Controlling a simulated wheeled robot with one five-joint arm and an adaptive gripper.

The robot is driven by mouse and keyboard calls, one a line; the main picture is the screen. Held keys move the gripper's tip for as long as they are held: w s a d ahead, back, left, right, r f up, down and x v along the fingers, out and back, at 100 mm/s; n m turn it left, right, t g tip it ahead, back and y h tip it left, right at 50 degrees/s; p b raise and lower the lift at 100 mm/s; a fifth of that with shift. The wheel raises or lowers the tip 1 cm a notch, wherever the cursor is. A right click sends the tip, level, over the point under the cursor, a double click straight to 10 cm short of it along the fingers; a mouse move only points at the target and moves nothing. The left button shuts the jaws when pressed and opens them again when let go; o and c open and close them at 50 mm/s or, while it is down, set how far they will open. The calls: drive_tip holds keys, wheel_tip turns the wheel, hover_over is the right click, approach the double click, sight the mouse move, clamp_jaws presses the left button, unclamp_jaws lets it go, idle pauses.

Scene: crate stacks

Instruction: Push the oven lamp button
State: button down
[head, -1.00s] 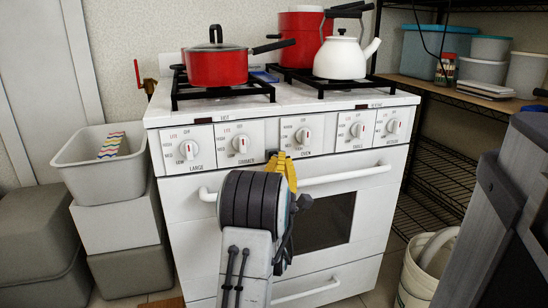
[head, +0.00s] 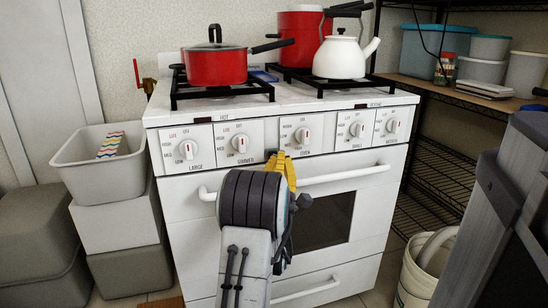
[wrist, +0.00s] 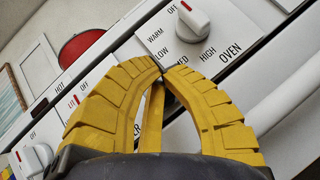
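The white stove (head: 170,215) stands ahead with a row of white knobs on its front panel. The oven knob (head: 302,136) is right of my gripper; in the wrist view the oven knob (wrist: 192,22) is just beyond the right finger. A small dark piece (head: 270,153), possibly the lamp button, shows on the panel between the simmer and oven knobs, beside my fingertips. My gripper (head: 277,155) has yellow fingers at the panel. In the wrist view my gripper (wrist: 163,71) has its fingertips together, with nothing held. Contact with a button cannot be told.
The oven door handle (head: 345,175) juts out under the panel, close to my gripper. A red pot (head: 215,68) and a white kettle (head: 340,58) stand on the burners. Grey crates (head: 105,175) are stacked at left, and a white bucket (head: 415,280) stands at right.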

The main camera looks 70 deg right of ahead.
drive_tip(key=shift+w+d, duration=0.4)
drive_tip(key=shift+d, duration=0.15)
idle(1.1)
drive_tip(key=shift+s+a, duration=0.35)
drive_tip(key=shift+a, duration=0.25)
idle(0.8)
